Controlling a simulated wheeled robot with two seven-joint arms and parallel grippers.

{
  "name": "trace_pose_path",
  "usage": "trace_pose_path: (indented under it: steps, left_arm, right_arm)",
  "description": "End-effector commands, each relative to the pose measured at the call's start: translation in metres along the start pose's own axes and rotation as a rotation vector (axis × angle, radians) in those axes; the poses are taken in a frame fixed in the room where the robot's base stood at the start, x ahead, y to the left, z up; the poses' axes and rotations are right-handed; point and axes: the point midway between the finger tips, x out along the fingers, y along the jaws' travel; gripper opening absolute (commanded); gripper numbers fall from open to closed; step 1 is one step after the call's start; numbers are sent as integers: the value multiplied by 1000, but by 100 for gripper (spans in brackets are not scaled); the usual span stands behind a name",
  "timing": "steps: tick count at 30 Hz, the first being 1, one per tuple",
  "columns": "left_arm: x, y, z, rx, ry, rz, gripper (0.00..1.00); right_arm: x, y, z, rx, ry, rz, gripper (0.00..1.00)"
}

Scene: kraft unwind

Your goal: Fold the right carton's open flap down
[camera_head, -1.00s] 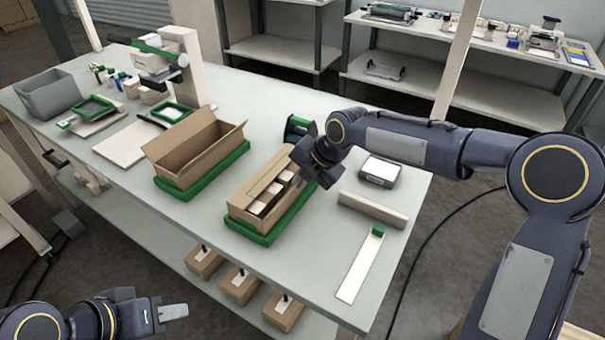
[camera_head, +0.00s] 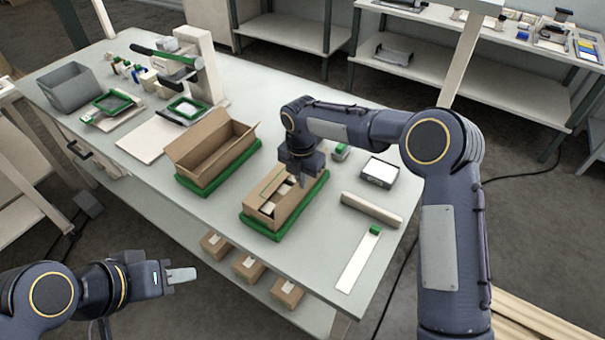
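The right carton (camera_head: 264,218) is a brown box on a green tray (camera_head: 318,190) near the front of the table. Pale items (camera_head: 268,208) show in its opening. A raised brown flap edge shows along its left side; the far end is partly hidden by my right gripper. My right gripper (camera_head: 302,180) points down over the carton's far right end. Whether it touches the carton or flap, and whether its fingers are open, I cannot tell. My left gripper (camera_head: 181,275) is off the table's front edge, away from the cartons, its finger gap unclear.
An open, empty-looking left carton (camera_head: 207,160) stands on its own green tray (camera_head: 190,188). A scale-like device (camera_head: 380,172), a beige bar (camera_head: 371,210) and a white strip (camera_head: 357,262) lie to the right. Small boxes (camera_head: 248,267) sit below the tabletop.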

Motion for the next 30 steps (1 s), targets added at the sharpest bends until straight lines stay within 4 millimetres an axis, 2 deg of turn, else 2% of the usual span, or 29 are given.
trace_pose_path:
  steps: [10,16,25,30]
  left_arm:
    - [0,0,0,0,0,0,36]
    - [0,0,0,0,0,0,36]
    - [0,0,0,0,0,0,36]
    - [5,-2,3,0,0,0,36]
  right_arm:
    - [0,0,0,0,-1,-1,0]
    - [0,0,0,0,0,-1,25]
    - [-2,1,0,0,-1,0,25]
    - [-22,1,0,0,-3,2,25]
